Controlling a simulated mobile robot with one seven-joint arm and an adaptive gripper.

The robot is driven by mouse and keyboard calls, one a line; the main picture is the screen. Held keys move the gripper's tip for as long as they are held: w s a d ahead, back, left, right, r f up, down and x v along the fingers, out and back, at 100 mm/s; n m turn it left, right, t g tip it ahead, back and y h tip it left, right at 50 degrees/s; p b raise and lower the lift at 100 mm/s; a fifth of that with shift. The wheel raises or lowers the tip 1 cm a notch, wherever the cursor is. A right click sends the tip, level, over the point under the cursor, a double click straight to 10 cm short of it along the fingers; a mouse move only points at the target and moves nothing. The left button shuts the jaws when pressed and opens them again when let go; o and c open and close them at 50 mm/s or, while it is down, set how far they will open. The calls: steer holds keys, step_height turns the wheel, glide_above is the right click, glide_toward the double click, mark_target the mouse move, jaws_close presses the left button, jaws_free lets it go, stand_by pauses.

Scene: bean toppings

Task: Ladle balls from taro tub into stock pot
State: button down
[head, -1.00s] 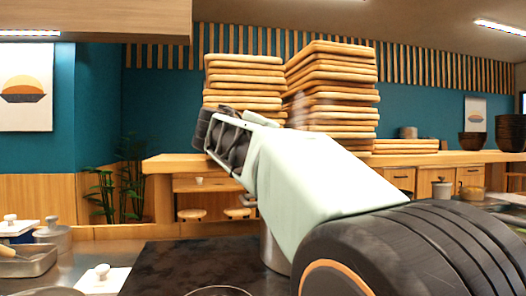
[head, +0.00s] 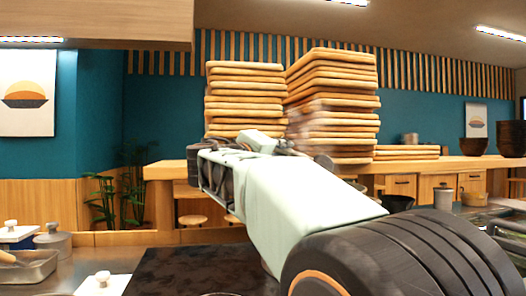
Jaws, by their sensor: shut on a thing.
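My arm's pale green link reaches from the lower right towards the middle left, with a dark joint at its far end. My gripper and anything it holds cannot be made out; they seem hidden behind the link. A dark curved shape (head: 398,202) shows just right of the link, too unclear to name. The stock pot cannot be told apart here; my arm covers that part of the counter. A thin round rim (head: 222,294) is cut off at the bottom edge. I cannot identify the taro tub.
A dark cooktop (head: 185,268) lies at the bottom centre. At left are a metal lidded pot (head: 54,240), a metal tray (head: 28,270) and a white lidded container (head: 103,285). Tall stacks of wooden boards (head: 245,90) stand on the back wooden counter (head: 160,168).

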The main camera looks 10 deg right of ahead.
steer(key=shift+r+p, duration=0.95)
steer(key=shift+r, duration=0.6)
steer(key=shift+a, duration=0.15)
